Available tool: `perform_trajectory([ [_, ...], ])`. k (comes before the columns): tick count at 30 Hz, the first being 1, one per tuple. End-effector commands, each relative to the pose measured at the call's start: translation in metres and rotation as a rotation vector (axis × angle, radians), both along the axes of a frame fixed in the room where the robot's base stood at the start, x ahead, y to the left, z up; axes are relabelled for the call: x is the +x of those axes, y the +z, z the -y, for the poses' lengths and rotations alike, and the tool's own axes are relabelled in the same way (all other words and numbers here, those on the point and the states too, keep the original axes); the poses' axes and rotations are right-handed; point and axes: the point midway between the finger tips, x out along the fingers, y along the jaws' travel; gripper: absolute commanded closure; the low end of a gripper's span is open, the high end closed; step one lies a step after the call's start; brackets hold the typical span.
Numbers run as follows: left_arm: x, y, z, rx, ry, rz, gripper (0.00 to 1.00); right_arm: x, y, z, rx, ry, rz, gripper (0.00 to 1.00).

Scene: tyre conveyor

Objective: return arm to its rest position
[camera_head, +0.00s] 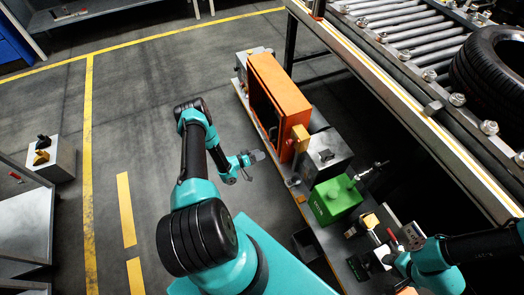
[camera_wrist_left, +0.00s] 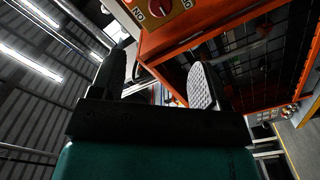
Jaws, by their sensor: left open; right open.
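My left gripper (camera_head: 256,158) is open in the middle of the head view, over the floor to the left of the orange frame (camera_head: 290,95), apart from it. Its two fingers also show in the left wrist view, apart with nothing held between them (camera_wrist_left: 155,78). My right gripper (camera_head: 388,258) is at the lower right, close over the small items at the near end of the bench. Its jaws are small and partly unclear in the head view. A black tyre (camera_head: 492,62) lies on the roller conveyor at the upper right.
The conveyor (camera_head: 400,100) runs along the right. A narrow bench holds the orange frame, a grey box (camera_head: 327,156) and a green box (camera_head: 334,199). The left wrist view faces an orange panel with a red knob (camera_wrist_left: 157,7).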

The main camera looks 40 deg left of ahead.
Motion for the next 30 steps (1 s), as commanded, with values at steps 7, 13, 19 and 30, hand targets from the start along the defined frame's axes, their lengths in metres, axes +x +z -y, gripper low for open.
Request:
perform_trajectory([
  [7,0.002,0.001,0.001,0.004,0.0,-0.006,0.31,0.0,0.0,0.0,0.0,0.0,0.0,0.57],
  [13,0.024,0.013,0.019,0.056,0.0,-0.091,0.31,0.0,0.0,0.0,0.0,0.0,0.0,0.57],
  [19,0.049,0.036,0.06,0.166,-0.014,-0.289,0.31,0.0,0.0,0.0,0.0,0.0,0.0,0.57],
  [30,0.017,0.096,0.154,0.369,-0.129,-0.72,0.31,0.0,0.0,0.0,0.0,0.0,0.0,0.57],
])
